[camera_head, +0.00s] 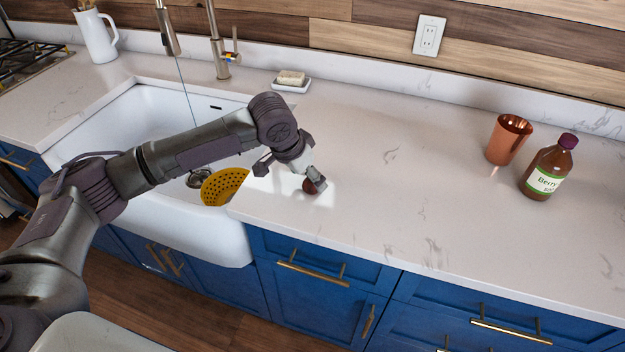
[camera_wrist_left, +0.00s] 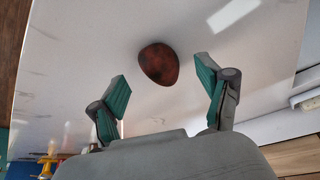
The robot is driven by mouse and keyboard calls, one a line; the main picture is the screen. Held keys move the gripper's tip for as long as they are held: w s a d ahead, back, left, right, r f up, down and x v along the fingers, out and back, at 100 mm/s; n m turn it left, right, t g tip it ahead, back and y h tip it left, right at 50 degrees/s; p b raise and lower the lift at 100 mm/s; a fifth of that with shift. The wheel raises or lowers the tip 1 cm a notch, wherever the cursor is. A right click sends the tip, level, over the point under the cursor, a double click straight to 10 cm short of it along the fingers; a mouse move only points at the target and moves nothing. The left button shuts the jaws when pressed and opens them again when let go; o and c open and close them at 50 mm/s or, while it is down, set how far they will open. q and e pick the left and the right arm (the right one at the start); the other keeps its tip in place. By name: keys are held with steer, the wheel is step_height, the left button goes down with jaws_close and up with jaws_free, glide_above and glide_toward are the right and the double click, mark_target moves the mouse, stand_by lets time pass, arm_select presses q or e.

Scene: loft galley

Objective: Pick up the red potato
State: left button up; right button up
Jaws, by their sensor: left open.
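The red potato (camera_head: 309,186) is a small dark red lump on the white marble counter, just right of the sink. In the head view my left gripper (camera_head: 316,184) is right over it and hides part of it. In the left wrist view the potato (camera_wrist_left: 158,64) lies ahead of the fingertips, roughly centred across the gap between them. The left gripper (camera_wrist_left: 165,88) is open, with its green pads apart and nothing held between them. My right gripper is in neither view.
The white sink (camera_head: 105,125) holds a yellow colander (camera_head: 224,187), left of the gripper. A soap dish (camera_head: 291,86) stands behind. A copper cup (camera_head: 508,140) and a brown bottle (camera_head: 548,168) stand at the right. The counter between is clear.

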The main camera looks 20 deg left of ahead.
arm_select(q)
steer(key=x, duration=0.2)
steer(key=shift+w+d+f, duration=0.1)
steer(key=shift+w+f, duration=0.1)
steer(key=c, duration=1.2)
steer(key=shift+r, duration=0.1)
steer(key=shift+c, duration=0.2)
